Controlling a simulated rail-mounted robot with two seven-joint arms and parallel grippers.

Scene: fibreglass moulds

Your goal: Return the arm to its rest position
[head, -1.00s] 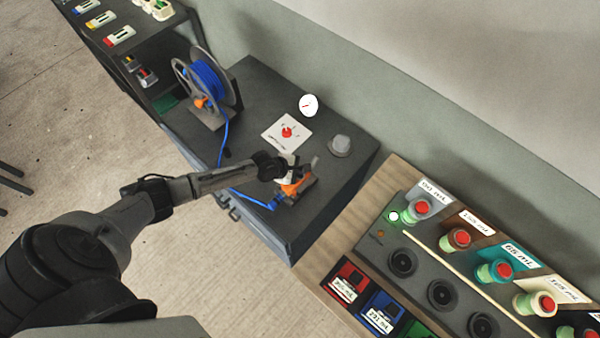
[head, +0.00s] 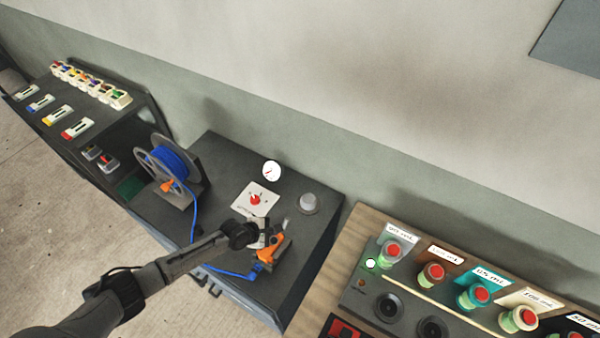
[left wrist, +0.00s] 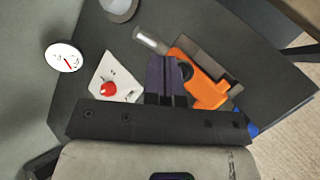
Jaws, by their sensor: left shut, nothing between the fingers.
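My left arm comes in from the lower left in the head view. Its gripper (head: 264,236) is over the dark bench (head: 225,150), close to an orange tool (head: 271,248) with a blue hose. In the left wrist view, the fingers (left wrist: 163,70) are together with nothing between them, and the orange tool (left wrist: 205,82) shows right beside them. I cannot tell whether they touch. My right gripper is not in view.
A white plate with a red knob (head: 256,200), a round gauge (head: 272,170) and a grey cylinder (head: 308,203) are near the gripper. A blue hose reel (head: 172,165) stands left. A wooden bench (head: 340,262) holds red-capped bottles (head: 432,275) at right.

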